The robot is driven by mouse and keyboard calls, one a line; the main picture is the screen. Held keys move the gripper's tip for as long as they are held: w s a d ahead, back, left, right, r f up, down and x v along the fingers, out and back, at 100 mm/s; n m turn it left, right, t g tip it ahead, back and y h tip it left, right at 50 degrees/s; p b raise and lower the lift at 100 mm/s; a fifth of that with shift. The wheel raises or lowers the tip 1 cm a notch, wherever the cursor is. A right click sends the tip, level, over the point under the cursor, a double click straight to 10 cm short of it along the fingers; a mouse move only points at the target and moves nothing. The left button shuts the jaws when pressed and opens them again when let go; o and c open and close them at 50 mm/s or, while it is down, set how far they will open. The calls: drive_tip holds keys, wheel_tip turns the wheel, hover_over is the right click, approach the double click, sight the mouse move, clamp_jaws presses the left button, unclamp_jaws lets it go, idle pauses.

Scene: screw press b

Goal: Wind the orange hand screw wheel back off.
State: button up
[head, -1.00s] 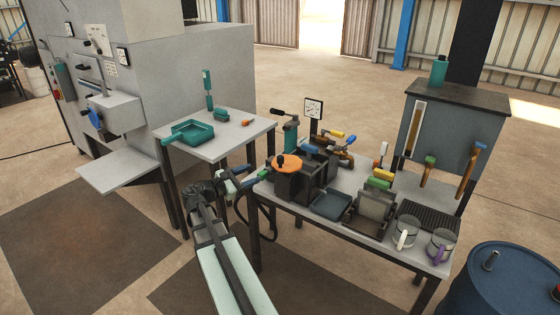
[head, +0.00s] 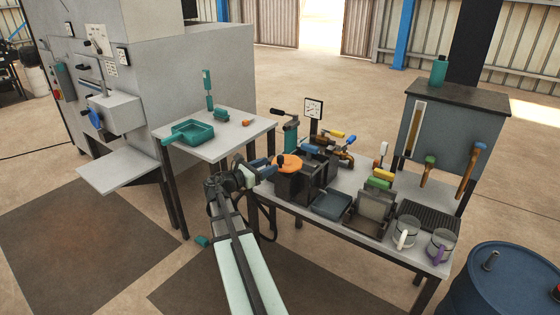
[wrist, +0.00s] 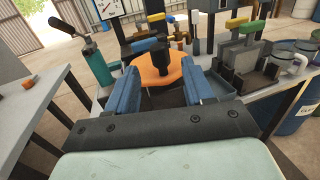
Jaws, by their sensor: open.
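The orange hand screw wheel (head: 287,164) lies flat on top of the dark press block (head: 297,187) at the left end of the bench. A black knob stands up from the wheel; in the wrist view the wheel (wrist: 154,77) is straight ahead with its knob (wrist: 161,55) near the middle. My gripper (head: 272,162) is at the wheel's left side in the head view. In the wrist view its two blue fingers (wrist: 160,92) are spread apart, with the near part of the wheel showing beyond and between them. I cannot tell whether either finger touches the wheel.
A teal hand lever (head: 290,130) and a dial gauge (head: 314,108) stand behind the press. A side table (head: 228,140) with a teal tray is at left.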

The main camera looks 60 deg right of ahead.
sight(278, 161)
drive_tip(key=x, duration=0.6)
drive_tip(key=shift+d, duration=0.3)
drive_tip(key=shift+c, duration=0.3)
drive_tip(key=shift+s, duration=0.15)
drive_tip(key=c, duration=0.9)
